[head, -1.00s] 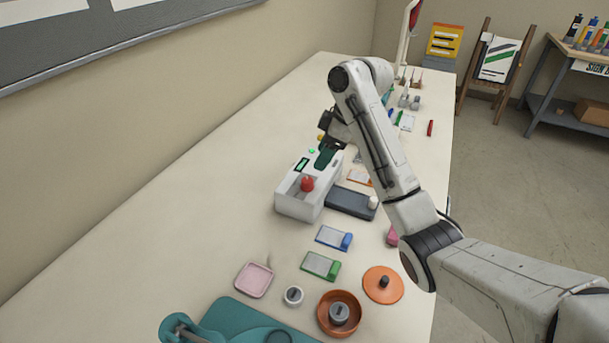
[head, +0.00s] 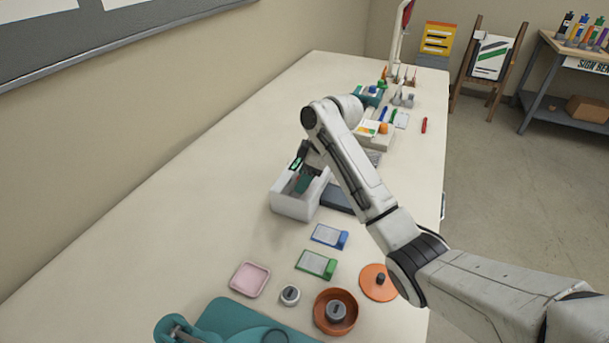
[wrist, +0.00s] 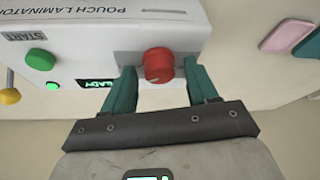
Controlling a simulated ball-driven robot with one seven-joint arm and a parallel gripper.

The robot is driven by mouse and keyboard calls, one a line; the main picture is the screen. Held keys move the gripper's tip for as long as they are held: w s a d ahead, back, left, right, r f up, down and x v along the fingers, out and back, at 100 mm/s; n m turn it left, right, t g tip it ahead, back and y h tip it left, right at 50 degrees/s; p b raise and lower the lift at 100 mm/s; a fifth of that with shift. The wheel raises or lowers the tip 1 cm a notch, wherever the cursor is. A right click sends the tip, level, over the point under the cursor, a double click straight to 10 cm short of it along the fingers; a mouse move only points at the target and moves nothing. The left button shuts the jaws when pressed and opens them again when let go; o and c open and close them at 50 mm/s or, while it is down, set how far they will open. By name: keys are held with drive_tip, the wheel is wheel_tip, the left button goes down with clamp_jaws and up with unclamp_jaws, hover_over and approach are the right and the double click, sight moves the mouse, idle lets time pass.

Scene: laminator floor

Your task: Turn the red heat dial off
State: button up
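The red heat dial (wrist: 158,65) sits on the front of the white pouch laminator (wrist: 100,30) in the wrist view. The laminator also stands on the bench in the head view (head: 293,207), where my arm and gripper hide the dial. My gripper (wrist: 159,68) is open, with one teal finger on each side of the dial. A gap shows at the left finger; the right finger is close to the dial, and I cannot tell whether it touches. The green START button (wrist: 40,59) and a lit green display (wrist: 98,84) are left of the dial.
A yellow knob (wrist: 10,96) is beside the START button. A dark flat device (head: 336,197) lies right of the laminator. Blue (head: 329,236) and green (head: 316,264) card holders, a pink tray (head: 250,279) and an orange bowl (head: 322,323) lie nearer. The bench's left side is clear.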

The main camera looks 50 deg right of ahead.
drive_tip(key=c, duration=0.9)
drive_tip(key=shift+n, duration=0.3)
drive_tip(key=shift+w+d+n+y, duration=0.1)
drive_tip(key=shift+n+y, duration=0.3)
drive_tip(key=shift+n, duration=0.6)
drive_tip(key=shift+w+n+g+y+b, duration=0.15)
drive_tip(key=shift+n+g, duration=0.35)
drive_tip(key=shift+n, duration=0.55)
drive_tip(key=shift+s+n+g+y+b, duration=0.1)
drive_tip(key=shift+n+g+y+b, duration=0.3)
drive_tip(key=shift+n, duration=0.65)
drive_tip(key=o, duration=1)
